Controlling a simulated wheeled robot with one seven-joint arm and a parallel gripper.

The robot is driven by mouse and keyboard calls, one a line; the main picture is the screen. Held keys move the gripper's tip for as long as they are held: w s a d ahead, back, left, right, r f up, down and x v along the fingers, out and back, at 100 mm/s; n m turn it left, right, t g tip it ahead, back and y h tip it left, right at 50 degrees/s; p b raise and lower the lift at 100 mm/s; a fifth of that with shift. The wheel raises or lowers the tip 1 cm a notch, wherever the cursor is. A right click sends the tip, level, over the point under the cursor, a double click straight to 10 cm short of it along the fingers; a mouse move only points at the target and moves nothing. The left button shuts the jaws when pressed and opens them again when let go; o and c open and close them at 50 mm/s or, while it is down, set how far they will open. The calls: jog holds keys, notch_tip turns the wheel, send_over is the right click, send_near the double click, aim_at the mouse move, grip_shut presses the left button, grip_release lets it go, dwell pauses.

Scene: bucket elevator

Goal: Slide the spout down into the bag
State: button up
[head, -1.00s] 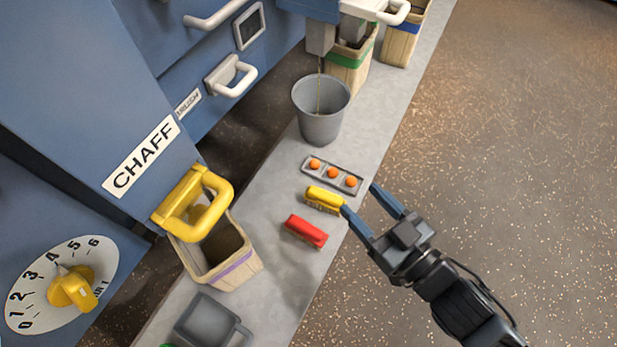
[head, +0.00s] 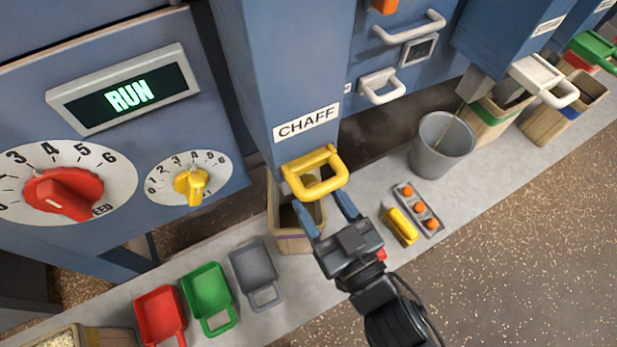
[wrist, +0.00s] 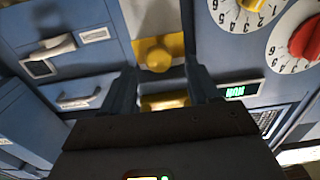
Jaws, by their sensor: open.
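The yellow spout handle (head: 316,172) sits at the bottom of the blue chute labelled CHAFF (head: 306,124). In the wrist view the yellow handle (wrist: 164,102) shows between the two fingers. I cannot tell whether the fingers touch it.
Red (head: 161,313), green (head: 208,296) and grey (head: 256,272) scoops lie left on the ledge. A grey bucket (head: 441,145), an orange-dotted tray (head: 418,208) and a yellow brush (head: 401,226) stand right. A red object is mostly hidden behind my gripper. Open floor lies in front.

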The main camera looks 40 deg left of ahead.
aim_at(308, 183)
jog(key=shift+x, duration=2.4)
grip_shut()
